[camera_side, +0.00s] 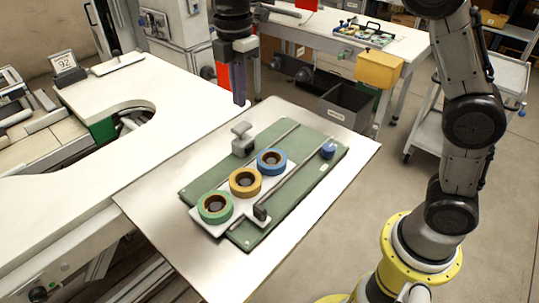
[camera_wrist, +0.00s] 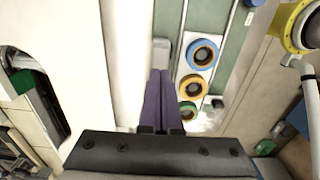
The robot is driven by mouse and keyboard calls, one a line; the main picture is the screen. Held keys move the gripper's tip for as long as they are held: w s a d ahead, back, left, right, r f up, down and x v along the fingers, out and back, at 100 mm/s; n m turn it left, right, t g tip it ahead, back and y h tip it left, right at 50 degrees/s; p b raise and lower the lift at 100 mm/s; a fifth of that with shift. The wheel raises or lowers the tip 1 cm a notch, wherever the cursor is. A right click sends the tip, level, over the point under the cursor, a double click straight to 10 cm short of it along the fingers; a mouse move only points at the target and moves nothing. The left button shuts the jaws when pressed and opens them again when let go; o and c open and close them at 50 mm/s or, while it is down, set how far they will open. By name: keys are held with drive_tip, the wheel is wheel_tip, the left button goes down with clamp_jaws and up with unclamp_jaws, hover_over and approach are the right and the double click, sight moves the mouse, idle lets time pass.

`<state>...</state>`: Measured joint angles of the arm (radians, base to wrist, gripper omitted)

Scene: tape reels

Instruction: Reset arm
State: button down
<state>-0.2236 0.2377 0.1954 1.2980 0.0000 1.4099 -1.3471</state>
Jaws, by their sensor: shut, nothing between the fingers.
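My gripper (camera_side: 239,98) is shut and empty, raised above the far left side of the metal table in the side view. Its purple fingers lie together in the wrist view (camera_wrist: 161,72). Three tape reels lie in a row on a light plate: a green reel (camera_side: 203,208), an orange reel (camera_side: 234,187) and a blue reel (camera_side: 262,167). The wrist view shows the blue reel (camera_wrist: 191,54) and orange reel (camera_wrist: 181,88) right of the fingers, with the green reel (camera_wrist: 180,107) partly hidden by my gripper's body.
The reels' plate sits on a green board (camera_side: 292,186) on the metal table (camera_side: 345,152). A white counter (camera_side: 180,115) is at left.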

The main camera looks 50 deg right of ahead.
drive_tip(key=s+d+r+m+t, duration=0.2)
drive_tip(key=s+d+r, duration=0.2)
drive_tip(key=s, duration=0.3)
drive_tip(key=s+d+r+m+t, duration=0.1)
drive_tip(key=s+d+r+m, duration=0.15)
drive_tip(key=s+r, duration=0.3)
drive_tip(key=s+d+f+m+t, duration=0.2)
drive_tip(key=s+d+f+m, duration=0.1)
drive_tip(key=s+f+m, duration=0.9)
drive_tip(key=shift+s+m+t, duration=0.3)
drive_tip(key=shift+s+m, duration=0.45)
drive_tip(key=shift+s, duration=0.2)
drive_tip(key=c, duration=1.5)
unclamp_jaws()
drive_tip(key=shift+d, duration=0.1)
drive_tip(key=shift+c, duration=0.2)
